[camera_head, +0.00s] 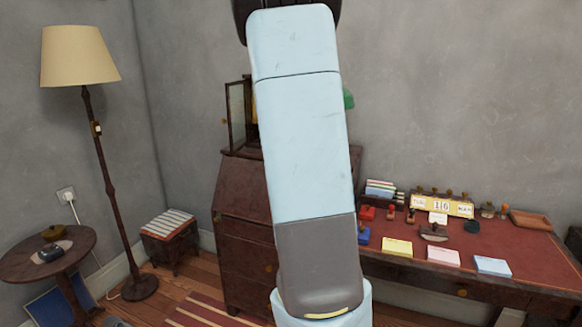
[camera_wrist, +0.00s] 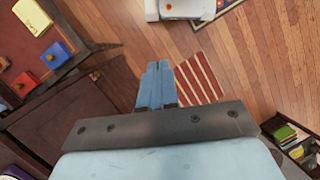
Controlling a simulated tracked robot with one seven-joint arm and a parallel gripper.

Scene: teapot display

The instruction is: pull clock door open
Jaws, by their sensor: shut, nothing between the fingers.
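In the head view, a dark wooden case with a framed glass door (camera_head: 237,115) stands on top of the brown slant-front cabinet (camera_head: 243,187). I take it to be the clock. The door panel shows at the left of my arm and looks swung outward, with a small knob at its left edge. My arm covers most of the case, so its face and the exact door angle are hidden. My gripper (camera_wrist: 158,68) shows only in the wrist view. Its fingers are together and empty, above the floor and apart from any furniture. The clock is not clearly visible there.
A desk (camera_head: 510,247) with stamps and paper pads stands right of the cabinet. A floor lamp (camera_head: 107,165), a round table (camera_head: 20,265) and a stool (camera_head: 170,228) stand left. A striped rug (camera_head: 205,310) lies in front. The wrist view shows open wooden floor (camera_wrist: 270,65).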

